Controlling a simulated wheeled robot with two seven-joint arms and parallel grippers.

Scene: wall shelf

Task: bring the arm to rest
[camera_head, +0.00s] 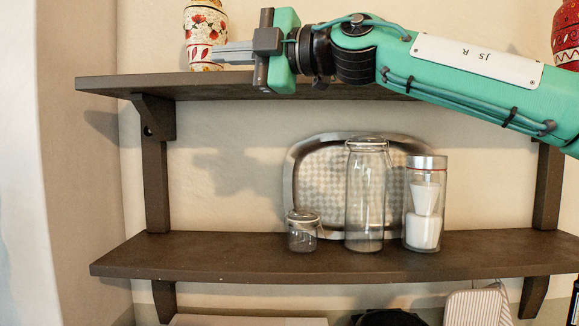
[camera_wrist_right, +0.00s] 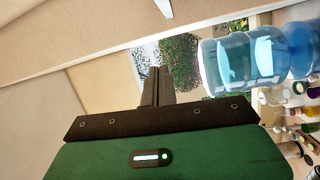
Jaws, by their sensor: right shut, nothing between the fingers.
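My right arm (camera_head: 480,75) is green and comes in from the right in the head view, raised in front of the upper shelf. My right gripper (camera_head: 217,53) points left and its fingertips overlap a red and white patterned vase (camera_head: 205,25) in the picture. I cannot tell from this view whether they touch. The right wrist view shows the two dark fingers (camera_wrist_right: 157,86) together with nothing between them. My left gripper is not in view.
The upper shelf (camera_head: 130,83) also has a red patterned vase (camera_head: 567,38) at far right. The lower shelf (camera_head: 160,258) holds a small jar (camera_head: 302,235), a tall glass jar (camera_head: 366,200), a glass container (camera_head: 424,205) and a tray (camera_head: 300,165). A blue bottle (camera_wrist_right: 250,65) shows in the wrist view.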

